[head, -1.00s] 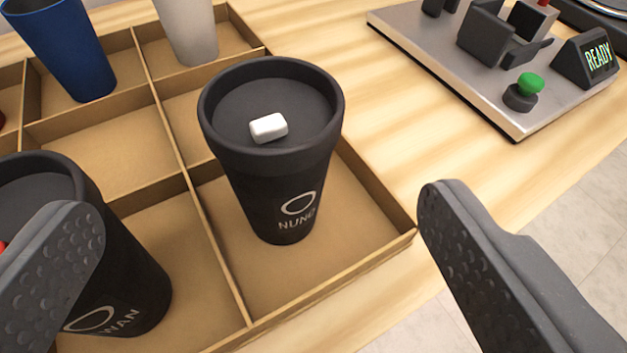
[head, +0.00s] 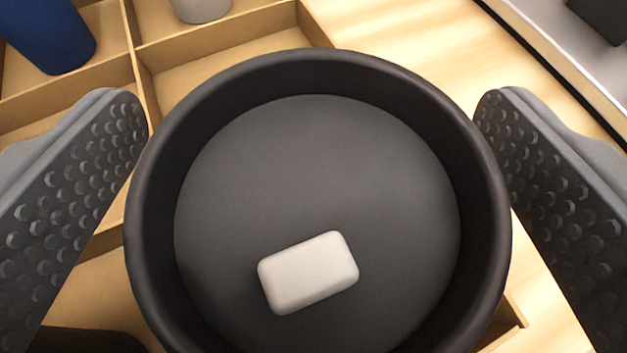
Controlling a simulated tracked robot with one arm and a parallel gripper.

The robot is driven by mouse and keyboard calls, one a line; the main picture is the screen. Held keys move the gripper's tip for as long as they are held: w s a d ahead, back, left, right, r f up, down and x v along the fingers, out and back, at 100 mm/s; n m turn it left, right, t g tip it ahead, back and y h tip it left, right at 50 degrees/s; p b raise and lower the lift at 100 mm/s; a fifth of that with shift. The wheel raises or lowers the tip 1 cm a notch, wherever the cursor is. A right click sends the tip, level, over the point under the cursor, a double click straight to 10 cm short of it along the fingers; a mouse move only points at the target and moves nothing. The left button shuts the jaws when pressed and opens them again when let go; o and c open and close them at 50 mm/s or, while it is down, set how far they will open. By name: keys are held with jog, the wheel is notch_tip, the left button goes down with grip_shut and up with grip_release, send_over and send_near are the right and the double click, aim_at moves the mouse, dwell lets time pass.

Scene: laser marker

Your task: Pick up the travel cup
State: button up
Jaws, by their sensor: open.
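The black travel cup (head: 330,150) fills the middle of the head view, seen from above. Its dark recessed lid carries a small white block (head: 308,272). My gripper (head: 312,115) is open, with one textured finger on each side of the cup's rim. The left finger comes very close to the rim, and the right finger is close on the other side. I cannot tell whether either one touches. The cup's body and its printed name are hidden below the lid.
The cup stands in a cardboard divider tray (head: 215,65). A blue cup (head: 48,35) and a pale grey cup (head: 200,8) stand in cells behind it. A dark shape at bottom left is another cup (head: 85,341). A metal machine base (head: 545,50) lies at upper right.

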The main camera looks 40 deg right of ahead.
jog(key=shift+w+d+f, duration=0.3)
jog(key=shift+w+d, duration=0.1)
jog(key=shift+w, duration=0.15)
jog(key=c, duration=0.8)
jog(key=shift+o, duration=0.2)
jog(key=shift+r, duration=0.1)
